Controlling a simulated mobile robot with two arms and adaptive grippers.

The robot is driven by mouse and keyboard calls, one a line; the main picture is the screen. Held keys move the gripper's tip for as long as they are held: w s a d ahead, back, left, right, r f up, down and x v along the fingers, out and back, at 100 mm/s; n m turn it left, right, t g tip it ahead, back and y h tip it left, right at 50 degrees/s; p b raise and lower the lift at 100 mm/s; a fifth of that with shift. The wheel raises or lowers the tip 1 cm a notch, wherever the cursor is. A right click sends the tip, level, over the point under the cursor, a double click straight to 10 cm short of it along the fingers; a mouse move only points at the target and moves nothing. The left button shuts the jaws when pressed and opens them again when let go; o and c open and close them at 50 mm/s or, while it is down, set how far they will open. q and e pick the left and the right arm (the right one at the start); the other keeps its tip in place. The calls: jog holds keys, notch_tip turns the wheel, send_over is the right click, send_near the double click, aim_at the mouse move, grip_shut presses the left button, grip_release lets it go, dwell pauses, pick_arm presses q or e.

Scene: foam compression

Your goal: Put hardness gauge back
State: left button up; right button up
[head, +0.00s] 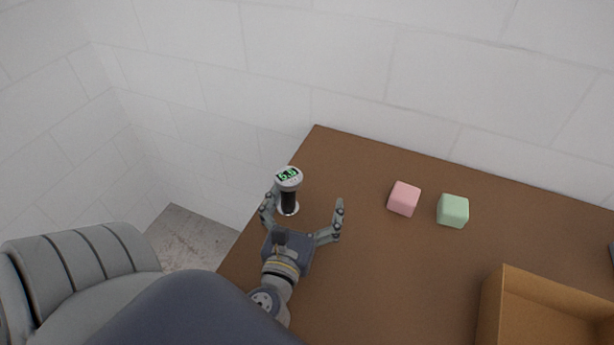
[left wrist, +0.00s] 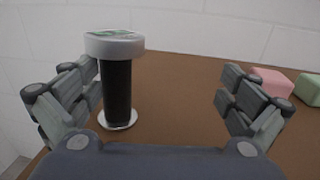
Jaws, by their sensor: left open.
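The hardness gauge (head: 289,188) stands upright on the table near its left edge. It has a black body, a pale round foot and a white head with a lit green display. My left gripper (head: 303,208) is open beside it, its fingers spread wide. In the left wrist view the gauge (left wrist: 117,85) stands between the fingers of my left gripper (left wrist: 160,98), close to the left finger. I cannot tell whether that finger touches it. The right finger is well clear of it. My right gripper is not in view.
A pink foam cube (head: 404,198) and a green foam cube (head: 453,211) lie on the brown table (head: 380,270), right of my left gripper. An open tan box (head: 492,305) stands at the lower right. A white block wall (head: 420,70) rises behind the table.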

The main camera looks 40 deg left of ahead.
pick_arm(q)
jog(key=v, duration=1.2)
grip_shut()
dwell(0.3)
jog(key=shift+s+f, duration=0.1)
dwell(0.4)
